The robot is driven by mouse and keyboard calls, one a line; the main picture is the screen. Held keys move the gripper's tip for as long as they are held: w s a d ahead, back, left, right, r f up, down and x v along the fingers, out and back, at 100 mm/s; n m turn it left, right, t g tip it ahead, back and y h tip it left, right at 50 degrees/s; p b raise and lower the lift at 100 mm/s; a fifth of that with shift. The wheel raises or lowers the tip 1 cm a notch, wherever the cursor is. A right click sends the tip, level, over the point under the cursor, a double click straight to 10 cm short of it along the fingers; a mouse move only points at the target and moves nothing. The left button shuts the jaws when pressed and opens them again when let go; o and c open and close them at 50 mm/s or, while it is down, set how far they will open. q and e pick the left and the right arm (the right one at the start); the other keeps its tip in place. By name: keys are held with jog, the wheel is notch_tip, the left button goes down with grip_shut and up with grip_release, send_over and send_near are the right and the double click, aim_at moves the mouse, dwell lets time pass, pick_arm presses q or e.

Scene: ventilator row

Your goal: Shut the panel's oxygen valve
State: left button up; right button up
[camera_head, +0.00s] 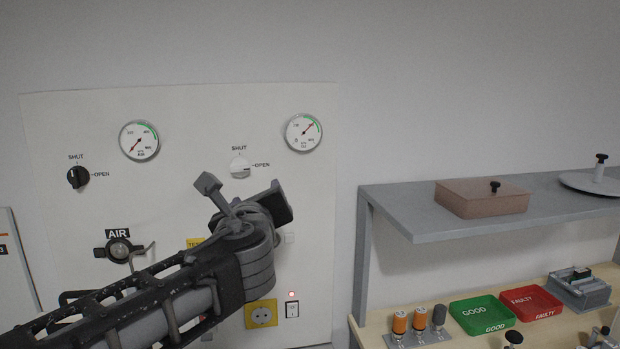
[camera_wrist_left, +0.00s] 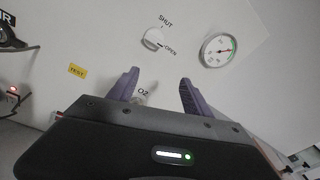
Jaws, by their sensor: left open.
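The white oxygen valve knob (camera_head: 240,166) is on the upright white panel (camera_head: 190,110), with SHUT printed above it and OPEN to its right. Its dark mark seems to point towards OPEN. The knob also shows in the left wrist view (camera_wrist_left: 153,39), beyond the fingertips, with an O2 label lower down, partly hidden by the gripper. My left gripper (camera_head: 244,196) is just below the knob in the head view, its fingers apart and empty; it also shows in the left wrist view (camera_wrist_left: 159,77). It seems not to touch the knob. My right gripper is not in view.
A black knob (camera_head: 78,177) with the same markings is at the panel's left. Round gauges (camera_head: 139,140) and (camera_head: 303,132) sit above. An AIR outlet (camera_head: 118,250) and yellow socket (camera_head: 261,314) are lower. A grey shelf (camera_head: 400,205) stands to the right.

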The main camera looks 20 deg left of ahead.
aim_at(241, 172)
pick_arm(q)
jog(key=w+a+m, duration=0.1)
jog(key=a, duration=0.1)
jog(key=w+a+r+y+p, duration=0.1)
jog(key=w+a, duration=0.1)
jog(key=w+a+r+m+y, duration=0.1)
jog(key=w+a, duration=0.1)
jog(key=a, duration=0.1)
jog(key=shift+w+m+g+p, duration=0.25)
jog(key=shift+m+g+p, duration=0.05)
dwell(0.5)
jog(key=shift+c, duration=0.4)
grip_shut()
